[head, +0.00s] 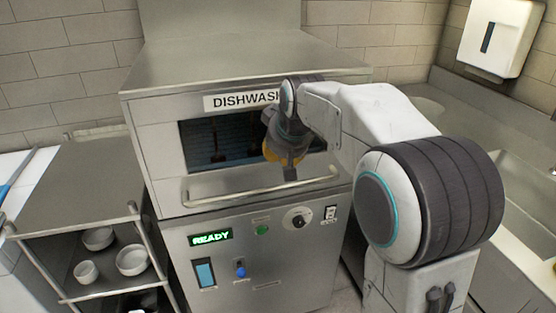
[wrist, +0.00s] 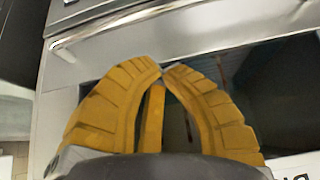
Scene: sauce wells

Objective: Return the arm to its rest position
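My arm reaches from the right of the head view toward the front of the dishwasher (head: 250,226). My gripper (head: 288,172) hangs in front of the dishwasher's open window, with the arm's dark wrist above it. In the wrist view the yellow fingers of my gripper (wrist: 162,71) come together at their tips, and nothing shows held between them. The dishwasher's opening (wrist: 275,95) lies behind the fingers, dark inside. I cannot tell from the head view how far the fingers are from the opening.
A bar handle (head: 260,190) runs below the opening. A metal shelf rack (head: 80,185) with several white bowls (head: 131,261) stands at the left. A sink counter (head: 520,190) lies at the right, and a white dispenser (head: 510,35) hangs on the wall. The panel display (head: 211,238) reads READY.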

